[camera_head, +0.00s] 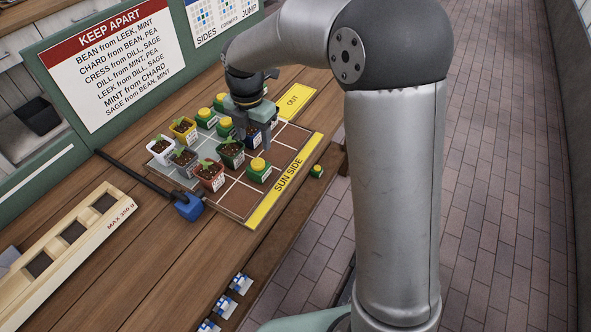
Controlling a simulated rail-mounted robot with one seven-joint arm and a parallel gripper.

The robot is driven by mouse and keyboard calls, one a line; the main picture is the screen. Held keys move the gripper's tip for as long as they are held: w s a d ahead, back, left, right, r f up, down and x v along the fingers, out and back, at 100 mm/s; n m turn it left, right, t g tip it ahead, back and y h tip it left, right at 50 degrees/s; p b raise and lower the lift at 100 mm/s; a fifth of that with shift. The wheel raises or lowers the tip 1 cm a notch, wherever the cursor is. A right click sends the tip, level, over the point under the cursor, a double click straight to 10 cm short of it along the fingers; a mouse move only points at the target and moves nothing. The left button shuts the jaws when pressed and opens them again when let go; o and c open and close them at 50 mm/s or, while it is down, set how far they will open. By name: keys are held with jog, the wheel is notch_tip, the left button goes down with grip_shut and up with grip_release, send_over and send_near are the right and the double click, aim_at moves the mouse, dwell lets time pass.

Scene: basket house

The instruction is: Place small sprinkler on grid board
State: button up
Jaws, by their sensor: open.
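The grid board (236,196) lies on the wooden table, with brown and grey cells and a yellow "SUN SIDE" strip. Several green sprinklers with yellow tops stand on it, including one near the strip (258,170) and others toward the back (205,117). A smaller-looking green and yellow sprinkler (316,171) is off the board, beyond the strip near the table's edge; its support is unclear. My gripper (253,127) is open, pointing down over the board's back middle. A dark blue labelled pot (252,139) shows by the fingers; contact cannot be told.
Labelled seedling pots stand on the board: white (160,150), yellow (183,130), red (211,176) and green (231,153). A black rod with a blue head (189,207) lies left. A wooden "MAX" rack (62,255) and blue-white items (241,283) are nearer. A "KEEP APART" sign (115,66) stands behind.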

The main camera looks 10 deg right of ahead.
jog(key=s+d+m, duration=0.7)
jog(key=s+m, duration=0.6)
jog(key=m, duration=0.1)
jog(key=s+d+r+m, duration=0.1)
jog(key=s+d+m, duration=0.6)
jog(key=s+m, duration=0.5)
jog(key=shift+s+r+m, duration=0.15)
jog(key=shift+s+m, duration=0.2)
jog(key=shift+m, duration=0.55)
